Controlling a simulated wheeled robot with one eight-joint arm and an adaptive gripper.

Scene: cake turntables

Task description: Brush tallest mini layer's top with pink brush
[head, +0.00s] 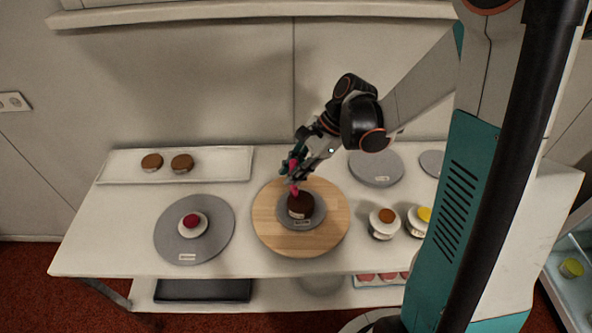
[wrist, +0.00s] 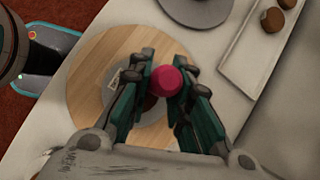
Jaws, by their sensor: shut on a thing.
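My gripper (head: 294,168) is shut on the pink brush (head: 294,190), which points down over the middle of the table. In the wrist view my gripper's green fingers (wrist: 166,86) hold the brush, whose round pink end (wrist: 168,80) faces the camera. A tall dark brown mini layer (head: 301,207) stands on a small grey turntable (head: 317,217) below the brush. The brush's lower end is at the layer's top, toward its far left edge; I cannot tell whether it touches. In the wrist view the fingers and brush hide most of this layer.
The turntable rests on a round wooden board (head: 268,221). A larger grey turntable (head: 168,238) to the left bears a white piece with a dark red top (head: 191,220). Two brown rounds (head: 152,162) sit on a white tray (head: 222,164). Small stands with orange-brown (head: 386,216) and yellow (head: 425,214) tops are right.

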